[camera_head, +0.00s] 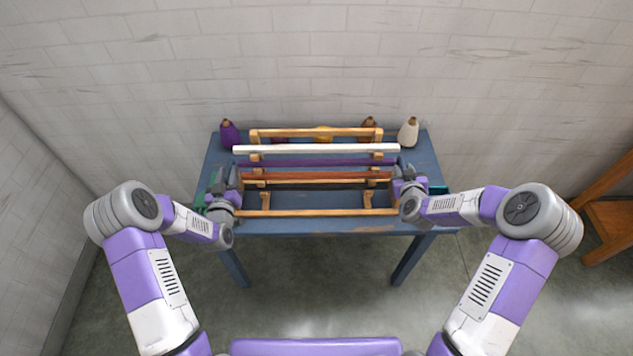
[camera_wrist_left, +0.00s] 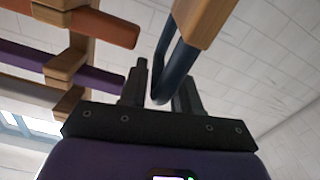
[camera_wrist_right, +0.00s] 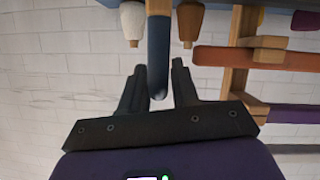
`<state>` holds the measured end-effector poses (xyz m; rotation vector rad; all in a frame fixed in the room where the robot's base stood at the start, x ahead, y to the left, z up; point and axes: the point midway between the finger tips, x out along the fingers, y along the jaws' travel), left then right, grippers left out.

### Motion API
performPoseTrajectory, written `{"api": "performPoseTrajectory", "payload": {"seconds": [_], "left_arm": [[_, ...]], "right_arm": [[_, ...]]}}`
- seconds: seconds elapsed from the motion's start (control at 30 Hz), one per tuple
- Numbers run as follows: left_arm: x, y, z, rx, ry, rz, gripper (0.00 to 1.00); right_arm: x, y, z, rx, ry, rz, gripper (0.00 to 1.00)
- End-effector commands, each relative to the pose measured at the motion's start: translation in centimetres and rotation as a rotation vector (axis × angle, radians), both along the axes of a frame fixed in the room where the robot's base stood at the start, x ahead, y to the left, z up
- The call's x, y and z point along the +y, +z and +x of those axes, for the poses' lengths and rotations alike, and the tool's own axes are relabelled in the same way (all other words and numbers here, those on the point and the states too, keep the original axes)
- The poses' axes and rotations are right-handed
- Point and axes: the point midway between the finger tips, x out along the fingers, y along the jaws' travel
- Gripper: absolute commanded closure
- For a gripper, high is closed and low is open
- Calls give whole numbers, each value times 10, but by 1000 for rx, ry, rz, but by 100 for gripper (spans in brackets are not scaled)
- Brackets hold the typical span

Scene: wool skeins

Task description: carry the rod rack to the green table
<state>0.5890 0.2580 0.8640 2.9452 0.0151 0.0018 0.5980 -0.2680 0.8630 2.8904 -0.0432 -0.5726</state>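The rod rack (camera_head: 315,212) is a wooden frame carrying a white rod (camera_head: 315,149), a purple rod (camera_head: 315,163) and orange-brown rods. It stands on a blue table (camera_head: 310,227) against the wall. My left gripper (camera_head: 219,183) is at the rack's left end. In the left wrist view its fingers (camera_wrist_left: 162,82) stand apart on either side of a dark blue handle (camera_wrist_left: 173,72). My right gripper (camera_head: 405,186) is at the right end. In the right wrist view its open fingers (camera_wrist_right: 157,88) flank another dark blue handle (camera_wrist_right: 158,52). No green table shows.
A purple cone (camera_head: 230,135) stands at the table's back left; a brown cone (camera_head: 369,123) and a white cone (camera_head: 408,133) stand at the back right. Brown wooden furniture (camera_head: 612,215) is at the far right. Floor (camera_head: 320,285) in front of the table is clear.

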Motion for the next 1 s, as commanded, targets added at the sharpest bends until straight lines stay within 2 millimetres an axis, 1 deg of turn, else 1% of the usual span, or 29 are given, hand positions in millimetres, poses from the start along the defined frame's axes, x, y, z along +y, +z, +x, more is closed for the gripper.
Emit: {"api": "performPoseTrajectory", "payload": {"seconds": [0.1, 0.2, 0.53, 0.57, 0.7, 0.73, 0.77, 1.0], "left_arm": [[0, -1, 12, 0, -1, 0, 68], [0, 0, 18, 0, -1, 0, 68], [0, 0, 21, 1, 0, 0, 68], [0, 0, 21, 1, -1, 0, 70], [0, 0, 20, 1, -1, 0, 91], [0, 0, 20, 1, -1, 0, 96], [0, 0, 20, 1, -1, 0, 100], [-1, 0, 20, 1, -1, -1, 100]], "right_arm": [[0, -3, 7, 1, 0, 1, 70], [-1, -5, 10, 1, 0, 1, 70], [-1, -5, 12, 1, 1, 0, 70], [-1, -5, 12, 1, 1, 0, 72], [-1, -5, 12, 1, 1, 0, 93], [-1, -5, 12, 1, 1, 0, 98], [-1, -5, 12, 1, 1, 0, 100], [0, -5, 12, 1, 2, 1, 100]]}}
